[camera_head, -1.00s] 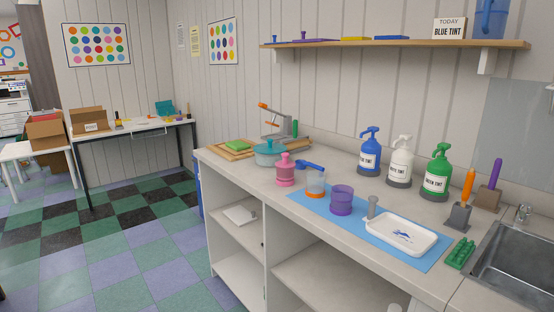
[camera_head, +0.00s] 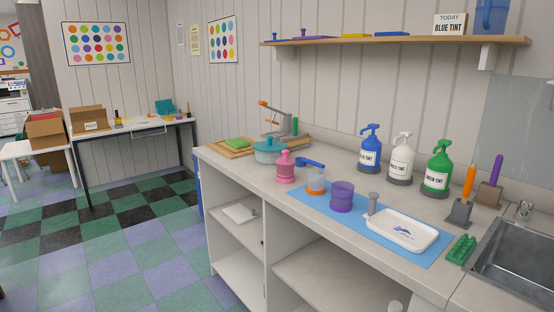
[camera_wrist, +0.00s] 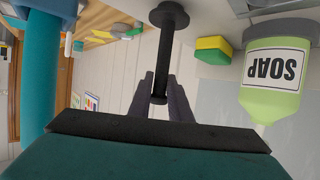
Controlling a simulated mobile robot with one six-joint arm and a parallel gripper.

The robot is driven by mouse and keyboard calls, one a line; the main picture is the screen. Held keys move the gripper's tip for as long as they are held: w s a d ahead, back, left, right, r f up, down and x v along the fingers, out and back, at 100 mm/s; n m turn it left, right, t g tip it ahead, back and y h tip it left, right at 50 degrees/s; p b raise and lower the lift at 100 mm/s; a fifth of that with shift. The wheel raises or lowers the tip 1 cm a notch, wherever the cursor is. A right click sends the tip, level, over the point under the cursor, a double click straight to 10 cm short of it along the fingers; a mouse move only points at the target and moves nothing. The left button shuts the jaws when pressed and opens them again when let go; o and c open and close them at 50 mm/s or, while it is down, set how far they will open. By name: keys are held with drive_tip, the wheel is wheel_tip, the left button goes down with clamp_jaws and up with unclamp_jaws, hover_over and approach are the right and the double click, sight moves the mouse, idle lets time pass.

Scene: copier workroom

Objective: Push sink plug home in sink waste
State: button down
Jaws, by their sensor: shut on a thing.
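In the wrist view my gripper (camera_wrist: 161,97) is shut on the thin end of a dark sink plug (camera_wrist: 168,16). The plug has a long slim stem and a round, wider end that points away from my fingers. The plug is held in the air, and nothing is seen touching its wide end. In the head view the steel sink (camera_head: 518,262) is at the lower right, cut off by the frame edge. The sink waste is not visible in either view. My gripper and the plug do not show in the head view.
A green soap bottle (camera_wrist: 277,70) and a yellow-green sponge (camera_wrist: 213,50) are close by in the wrist view. In the head view, a tap (camera_head: 524,210), a green ribbed block (camera_head: 461,250) and a white tray (camera_head: 402,231) on a blue mat are near the sink.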

drive_tip(key=c, duration=1.6)
unclamp_jaws()
drive_tip(key=shift+o, duration=0.2)
drive_tip(key=shift+a, duration=0.1)
drive_tip(key=p+v, duration=0.1)
drive_tip(key=v, duration=1.2)
drive_tip(key=shift+a, duration=0.35)
drive_tip(key=shift+r, duration=0.1)
